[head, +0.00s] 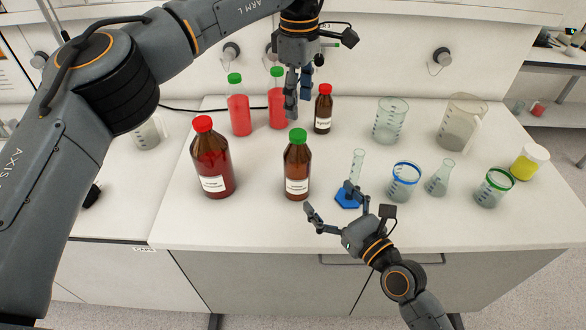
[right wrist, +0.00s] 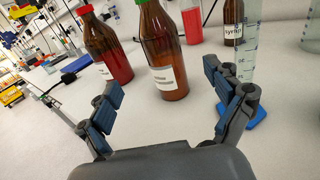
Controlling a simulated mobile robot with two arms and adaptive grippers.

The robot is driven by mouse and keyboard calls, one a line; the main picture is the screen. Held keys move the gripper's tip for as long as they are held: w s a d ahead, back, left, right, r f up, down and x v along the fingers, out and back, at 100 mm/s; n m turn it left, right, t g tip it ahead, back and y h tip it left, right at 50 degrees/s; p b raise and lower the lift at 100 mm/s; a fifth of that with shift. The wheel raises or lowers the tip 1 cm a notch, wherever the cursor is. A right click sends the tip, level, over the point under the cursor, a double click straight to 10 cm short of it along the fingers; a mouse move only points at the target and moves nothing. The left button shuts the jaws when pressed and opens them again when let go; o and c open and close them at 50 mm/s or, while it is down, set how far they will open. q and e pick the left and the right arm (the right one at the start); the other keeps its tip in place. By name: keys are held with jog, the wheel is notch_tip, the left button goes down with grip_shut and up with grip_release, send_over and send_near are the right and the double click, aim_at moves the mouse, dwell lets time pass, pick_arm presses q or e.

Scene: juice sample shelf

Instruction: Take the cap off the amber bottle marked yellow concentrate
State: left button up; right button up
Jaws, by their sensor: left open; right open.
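An amber bottle with a green cap (head: 297,136) stands upright in the middle of the bench; its amber body (head: 297,162) bears a white label too small to read. It also shows in the right wrist view (right wrist: 160,45), beyond and between my fingers, its cap cut off by the top edge. A larger red-capped amber bottle (head: 207,150) stands to its left, and a small red-capped amber bottle (head: 323,112) behind it. My left gripper (head: 298,98) is open and empty, pointing down above and behind the green-capped bottle. My right gripper (head: 328,198) is open and empty, in front of it.
Two red juice bottles (head: 239,112) stand behind. A graduated cylinder on a blue base (head: 347,198) stands close beside my right gripper. Bench is clear at the front left.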

aim_at(296, 159)
pick_arm(q)
jog(key=shift+a+r, duration=0.1)
jog(key=shift+r, duration=0.1)
jog(key=shift+f, duration=0.1)
pick_arm(e)
jog(key=x, duration=1.3)
jog(key=shift+w+a, duration=0.15)
jog(key=shift+w, duration=0.25)
jog(key=shift+r, duration=0.1)
